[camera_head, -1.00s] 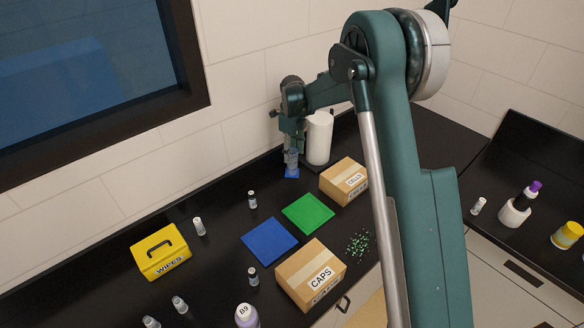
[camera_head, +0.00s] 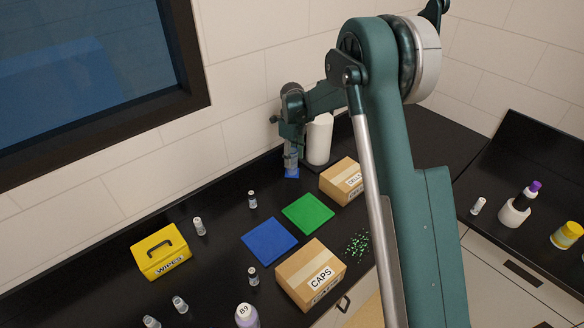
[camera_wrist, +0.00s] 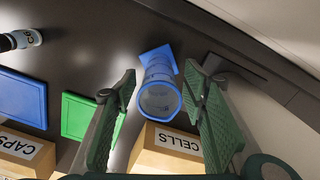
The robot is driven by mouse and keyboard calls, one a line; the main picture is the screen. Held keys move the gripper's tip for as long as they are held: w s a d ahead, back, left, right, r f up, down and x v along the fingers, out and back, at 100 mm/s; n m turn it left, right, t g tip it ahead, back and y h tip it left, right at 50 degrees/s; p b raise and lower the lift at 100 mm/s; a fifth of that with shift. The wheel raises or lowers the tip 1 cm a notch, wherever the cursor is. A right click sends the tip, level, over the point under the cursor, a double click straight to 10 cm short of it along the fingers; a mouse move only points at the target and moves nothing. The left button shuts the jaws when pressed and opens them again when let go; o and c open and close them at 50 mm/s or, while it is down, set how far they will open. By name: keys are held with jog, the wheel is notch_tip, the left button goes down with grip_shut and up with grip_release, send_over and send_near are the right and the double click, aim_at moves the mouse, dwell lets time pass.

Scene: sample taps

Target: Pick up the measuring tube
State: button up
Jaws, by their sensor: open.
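The measuring tube (camera_head: 291,161) is a clear bluish cylinder on a blue foot, upright on the black bench near the back wall. In the wrist view the measuring tube (camera_wrist: 160,96) shows its open rim towards the camera, with its blue foot beyond. My gripper (camera_wrist: 159,82) is open, with one green finger on each side of the tube and a gap visible on both sides. In the head view my gripper (camera_head: 291,140) is at the tube's upper part and partly hides it.
A white cylinder (camera_head: 319,140) stands just right of the tube. The CELLS box (camera_head: 340,181), green mat (camera_head: 308,213), blue mat (camera_head: 269,241) and CAPS box (camera_head: 310,275) lie in front. A yellow WIPES case (camera_head: 160,252) and several small vials stand to the left.

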aim_at(293, 173)
jog(key=shift+f+p, duration=0.3)
jog(key=shift+f, duration=2.3)
jog(key=c, duration=1)
